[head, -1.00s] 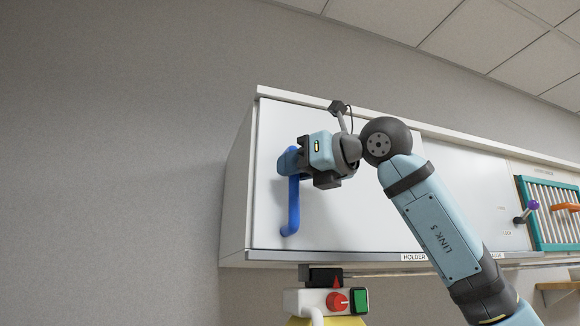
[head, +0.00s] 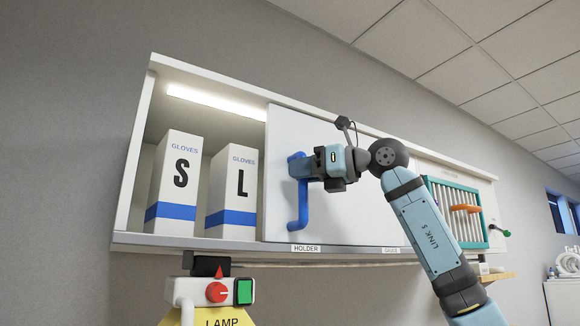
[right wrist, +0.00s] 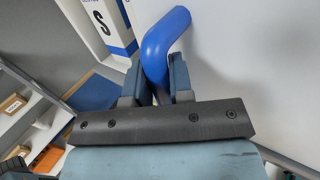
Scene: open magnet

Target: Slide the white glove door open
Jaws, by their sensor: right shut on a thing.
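The white sliding door (head: 350,222) covers the middle of the wall cabinet in the head view. Its left part is open and shows glove boxes S (head: 173,182) and L (head: 232,190) under a lit strip. A blue handle (head: 298,213) is fixed near the door's left edge. My right gripper (head: 302,167) is at the upper part of the handle. In the right wrist view the fingers (right wrist: 160,85) are shut around the blue handle (right wrist: 163,42), and glove box S (right wrist: 108,25) shows beyond. My left gripper is not in view.
A teal rack (head: 455,212) with an orange handle (head: 465,208) is right of the door. The wall left of the cabinet is bare.

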